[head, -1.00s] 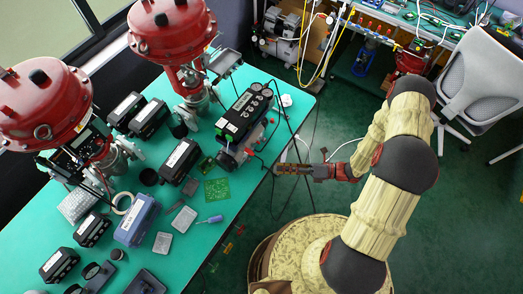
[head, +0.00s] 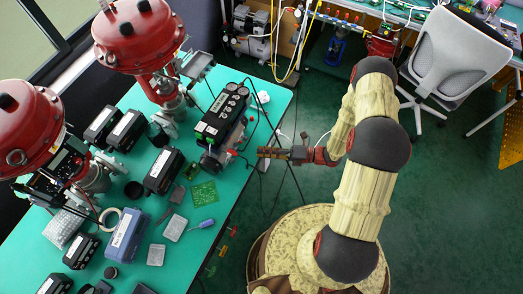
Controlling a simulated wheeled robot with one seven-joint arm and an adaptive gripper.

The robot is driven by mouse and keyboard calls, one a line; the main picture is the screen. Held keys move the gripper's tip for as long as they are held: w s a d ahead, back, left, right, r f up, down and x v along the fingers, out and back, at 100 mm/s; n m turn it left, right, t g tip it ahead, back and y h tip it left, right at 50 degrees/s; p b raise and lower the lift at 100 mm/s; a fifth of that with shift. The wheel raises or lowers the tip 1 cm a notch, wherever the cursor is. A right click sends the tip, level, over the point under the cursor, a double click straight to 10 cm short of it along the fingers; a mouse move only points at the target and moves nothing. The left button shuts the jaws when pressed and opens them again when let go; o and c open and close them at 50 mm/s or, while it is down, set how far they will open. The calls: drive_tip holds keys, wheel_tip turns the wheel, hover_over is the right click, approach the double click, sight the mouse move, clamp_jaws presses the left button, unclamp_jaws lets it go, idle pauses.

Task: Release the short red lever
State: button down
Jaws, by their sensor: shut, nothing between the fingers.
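A black positioner unit (head: 221,116) with round gauges on top sits near the right edge of the green table. Small red parts (head: 232,152) show at its lower right side, facing my gripper. They are too small for me to tell which one is the short red lever. My gripper (head: 261,152) is shut and empty, pointing left just off the table's right edge. A small gap shows between its tips and the red parts in this view; I cannot judge the depth.
Two large red valve actuators (head: 139,36) (head: 25,130) stand on the table (head: 205,262). Thin dark cables hang by the table edge near my gripper. A grey chair (head: 455,60) stands at the right.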

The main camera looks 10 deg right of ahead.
drive_tip(key=x, duration=0.7)
drive_tip(key=shift+w+a, duration=0.1)
drive_tip(key=shift+a, duration=0.25)
drive_tip(key=shift+w+d+n+h, duration=0.1)
drive_tip(key=shift+n+h, duration=0.15)
drive_tip(key=shift+n, duration=0.4)
drive_tip(key=shift+w+d+n+h, duration=0.1)
drive_tip(key=shift+n+h, duration=0.15)
drive_tip(key=shift+n, duration=0.4)
drive_tip(key=shift+w+r+n+h, duration=0.15)
drive_tip(key=shift+n+h, duration=0.25)
drive_tip(key=shift+n, duration=0.4)
drive_tip(key=shift+d, duration=0.1)
drive_tip(key=shift+w+d+r+n+t+h, duration=0.1)
drive_tip(key=shift+n+t+h, duration=0.25)
drive_tip(key=shift+n, duration=0.4)
drive_tip(key=shift+r+n+t+h, duration=0.1)
drive_tip(key=shift+n+t+h, duration=0.2)
drive_tip(key=shift+n, duration=0.45)
drive_tip(key=shift+d, duration=0.1)
